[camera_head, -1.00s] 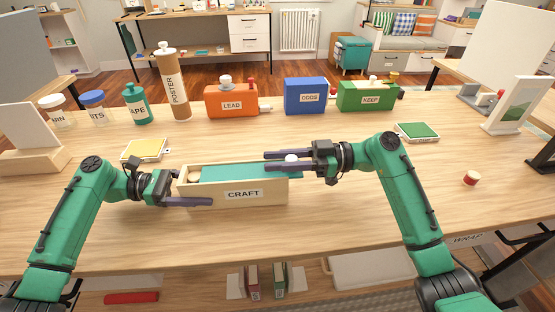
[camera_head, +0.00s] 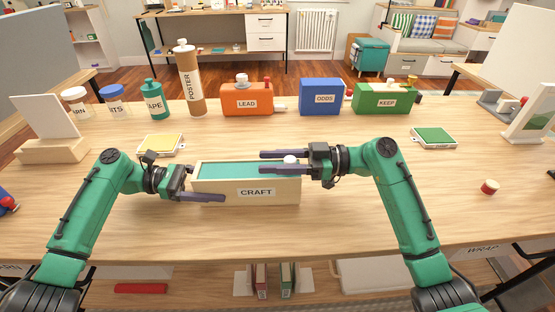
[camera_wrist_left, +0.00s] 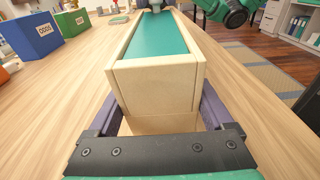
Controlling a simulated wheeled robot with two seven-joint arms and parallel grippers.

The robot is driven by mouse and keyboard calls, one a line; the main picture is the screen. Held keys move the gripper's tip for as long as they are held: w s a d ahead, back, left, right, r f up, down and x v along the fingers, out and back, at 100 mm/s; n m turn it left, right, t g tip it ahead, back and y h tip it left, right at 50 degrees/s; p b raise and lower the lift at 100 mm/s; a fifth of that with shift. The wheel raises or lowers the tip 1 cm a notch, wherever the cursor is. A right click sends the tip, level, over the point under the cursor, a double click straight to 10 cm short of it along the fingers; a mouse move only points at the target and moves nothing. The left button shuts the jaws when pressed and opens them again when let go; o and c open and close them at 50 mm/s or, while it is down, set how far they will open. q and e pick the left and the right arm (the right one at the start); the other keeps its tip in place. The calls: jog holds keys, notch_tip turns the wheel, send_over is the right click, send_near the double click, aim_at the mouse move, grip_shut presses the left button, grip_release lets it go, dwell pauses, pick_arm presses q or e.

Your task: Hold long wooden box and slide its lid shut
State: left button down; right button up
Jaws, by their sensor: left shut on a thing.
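The long pale wooden box (camera_head: 220,191), labelled CRAFT, sits on the table in the middle of the head view. Its teal lid (camera_head: 232,170) lies in the top and reaches the box's left end. In the left wrist view the lid (camera_wrist_left: 158,38) lies up against the near end wall, with no visible opening there. My left gripper (camera_head: 206,183) is shut on the box's left end, one finger along each long side. My right gripper (camera_head: 262,163) is over the right end of the lid, its fingers either side of the white knob (camera_head: 290,159) and closed on it.
Behind the box stand an orange LEAD box (camera_head: 246,100), a blue ODDS box (camera_head: 320,97) and a green KEEP box (camera_head: 382,98). A yellow pad (camera_head: 160,144) and a green pad (camera_head: 434,137) lie either side. The table in front is clear.

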jog(key=shift+o, duration=0.6)
jog(key=shift+d, duration=0.15)
jog(key=shift+d, duration=0.35)
jog(key=d, duration=1.1)
jog(key=shift+s+d, duration=0.15)
